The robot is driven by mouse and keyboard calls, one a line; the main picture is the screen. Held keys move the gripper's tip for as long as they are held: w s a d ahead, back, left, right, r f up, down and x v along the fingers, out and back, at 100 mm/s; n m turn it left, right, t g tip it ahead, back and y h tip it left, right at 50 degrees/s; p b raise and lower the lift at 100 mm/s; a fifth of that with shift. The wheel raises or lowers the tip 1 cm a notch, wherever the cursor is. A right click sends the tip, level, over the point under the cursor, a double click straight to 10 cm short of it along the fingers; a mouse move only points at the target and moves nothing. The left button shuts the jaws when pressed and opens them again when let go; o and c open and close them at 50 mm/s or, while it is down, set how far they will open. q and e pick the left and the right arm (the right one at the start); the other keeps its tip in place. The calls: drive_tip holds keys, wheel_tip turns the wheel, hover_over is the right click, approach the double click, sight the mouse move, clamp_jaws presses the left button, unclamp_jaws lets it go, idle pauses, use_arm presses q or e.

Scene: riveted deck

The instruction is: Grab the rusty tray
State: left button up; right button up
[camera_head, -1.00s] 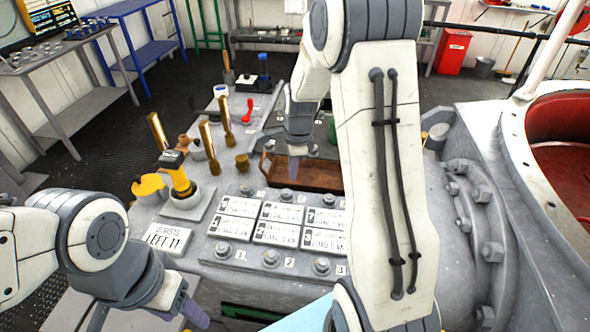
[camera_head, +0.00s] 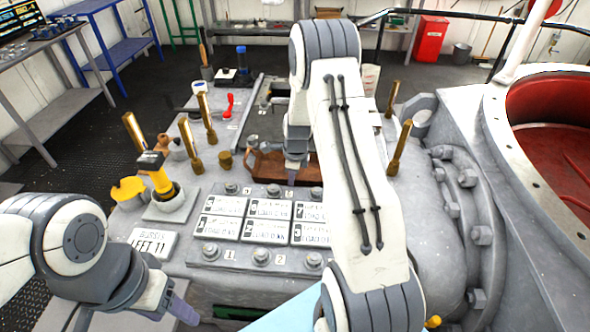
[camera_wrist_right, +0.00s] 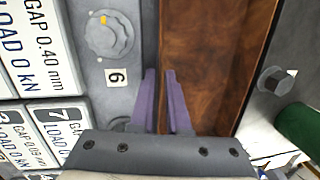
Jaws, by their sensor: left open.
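The rusty tray (camera_head: 270,172) is a shallow brown box on the grey deck, with a handle showing at its left end. My right arm hides part of it and its right end. In the right wrist view its brown inside (camera_wrist_right: 218,62) fills the middle. My right gripper (camera_head: 293,170) is at the tray's near side. In the wrist view its purple fingers (camera_wrist_right: 160,75) stand close together on either side of the near wall, shut on it. My left gripper (camera_head: 183,310) is open and empty at the lower left, away from the tray.
Label plates (camera_head: 265,220) and bolts lie just before the tray. Brass posts (camera_head: 205,118) and a yellow-topped tool (camera_head: 158,178) stand to the left. A large grey flange (camera_head: 460,200) with bolts and a red-lined vessel (camera_head: 560,150) are on the right.

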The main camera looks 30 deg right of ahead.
drive_tip(key=shift+w+f, duration=0.1)
drive_tip(key=shift+f, duration=0.35)
clamp_jaws()
idle(0.9)
idle(0.4)
